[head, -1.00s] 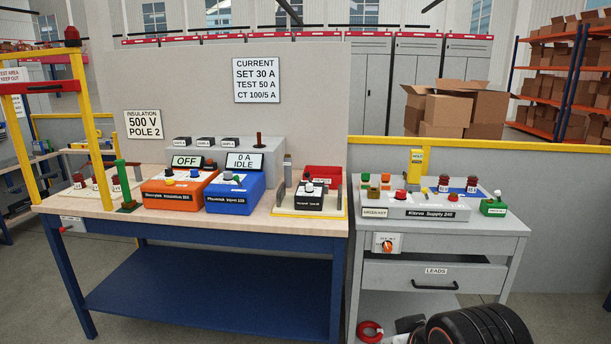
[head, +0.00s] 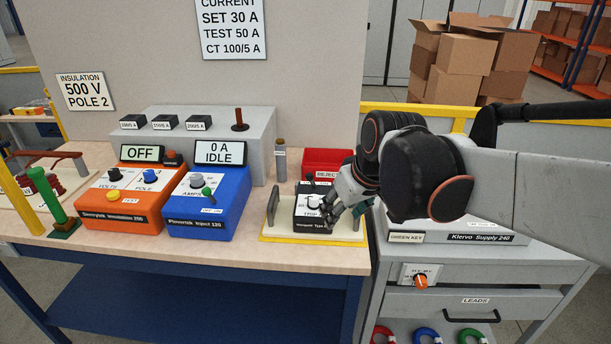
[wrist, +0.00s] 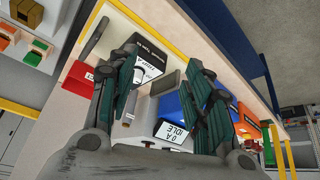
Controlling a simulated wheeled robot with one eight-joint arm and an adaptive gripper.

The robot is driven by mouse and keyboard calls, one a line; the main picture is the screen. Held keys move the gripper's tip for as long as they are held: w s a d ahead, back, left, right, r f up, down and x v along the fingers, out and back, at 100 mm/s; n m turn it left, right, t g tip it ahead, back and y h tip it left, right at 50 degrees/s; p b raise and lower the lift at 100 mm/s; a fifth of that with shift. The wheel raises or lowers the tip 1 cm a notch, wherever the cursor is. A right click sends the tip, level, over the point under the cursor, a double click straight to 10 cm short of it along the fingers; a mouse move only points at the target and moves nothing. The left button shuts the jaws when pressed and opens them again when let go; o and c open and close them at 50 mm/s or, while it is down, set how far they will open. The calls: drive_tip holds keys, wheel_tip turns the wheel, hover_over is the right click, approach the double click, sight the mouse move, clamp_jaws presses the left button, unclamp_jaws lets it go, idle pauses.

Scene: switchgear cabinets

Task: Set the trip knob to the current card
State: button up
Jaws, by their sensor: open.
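The current card (head: 231,30) on the back panel reads SET 30 A, TEST 50 A, CT 100/5 A; its top edge is cut off in the head view. The black relay unit (head: 307,222) sits on a yellow-edged pale plate at the bench's right end. Its white trip knob (head: 313,201) shows on top, close to my gripper; its setting is too small to read. My gripper (head: 338,212) is at the unit's right side with fingers apart. In the wrist view, the open gripper (wrist: 166,88) frames part of the black relay unit (wrist: 148,58). Contact is unclear.
A red reject bin (head: 326,162) stands behind the unit, and a grey handle stands left of it. The blue injector (head: 207,205) shows 0 A IDLE; the orange insulation tester (head: 125,200) shows OFF. The grey supply cart (head: 470,262) is at right, under my arm.

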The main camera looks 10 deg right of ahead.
drive_tip(key=w+d+r+n+g+p, duration=0.1)
drive_tip(key=w+r+p, duration=0.25)
drive_tip(key=w, duration=0.55)
drive_tip(key=n+y+p, duration=0.1)
drive_tip(key=n+p, duration=0.1)
drive_tip(key=p, duration=0.1)
approach(315, 197)
drive_tip(key=shift+g, duration=0.3)
drive_tip(key=b+x, duration=0.1)
drive_tip(key=x, duration=0.3)
drive_tip(key=b+x, duration=0.2)
drive_tip(key=x, duration=0.3)
drive_tip(key=shift+w, duration=0.25)
drive_tip(key=c, duration=1.1)
